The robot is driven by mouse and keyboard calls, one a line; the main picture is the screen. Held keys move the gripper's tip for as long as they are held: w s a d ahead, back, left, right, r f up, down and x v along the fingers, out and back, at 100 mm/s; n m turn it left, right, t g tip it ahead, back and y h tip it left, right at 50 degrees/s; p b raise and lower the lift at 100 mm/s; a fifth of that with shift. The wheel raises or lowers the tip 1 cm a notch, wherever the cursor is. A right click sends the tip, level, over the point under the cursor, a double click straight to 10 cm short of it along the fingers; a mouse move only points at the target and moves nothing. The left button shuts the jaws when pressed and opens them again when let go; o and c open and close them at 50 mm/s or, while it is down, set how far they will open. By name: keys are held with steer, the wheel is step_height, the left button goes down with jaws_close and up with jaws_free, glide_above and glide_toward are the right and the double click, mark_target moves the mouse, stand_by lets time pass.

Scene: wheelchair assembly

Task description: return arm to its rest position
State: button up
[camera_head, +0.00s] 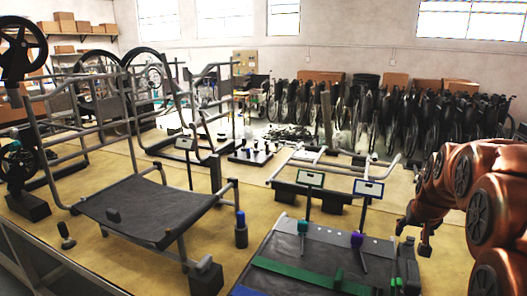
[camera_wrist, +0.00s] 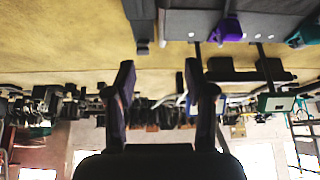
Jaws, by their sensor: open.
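My arm, copper-coloured with dark joint caps, folds in at the right edge of the head view. My gripper (camera_head: 425,240) points down at the right, beside the dark tool board (camera_head: 330,240) and apart from it. In the wrist view, which is upside down, my gripper (camera_wrist: 157,75) shows two dark fingers spread apart with nothing between them. The purple-handled tool (camera_head: 357,240) and the teal-handled tool (camera_head: 302,228) stand on the board. The purple one also shows in the wrist view (camera_wrist: 225,30).
A wheelchair seat frame with black fabric (camera_head: 145,208) stands on the yellow table (camera_head: 240,225) at left. Folded wheelchairs (camera_head: 420,120) line the back wall.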

steer(key=s+a+r+n+g+y+p, duration=0.15)
steer(key=s+a+g+p, duration=0.25)
steer(key=s+a, duration=1.3)
steer(key=s+a+n+g+p, duration=0.1)
steer(key=s+a, duration=0.2)
steer(key=s, duration=0.6)
steer(key=s+a+f+n+g+p, duration=0.1)
steer(key=s+a+n+g, duration=0.1)
steer(key=s, duration=0.8)
steer(key=shift+s+a+y, duration=0.25)
steer(key=shift+a+y, duration=0.2)
steer(key=shift+a, duration=0.25)
steer(key=shift+c, duration=0.4)
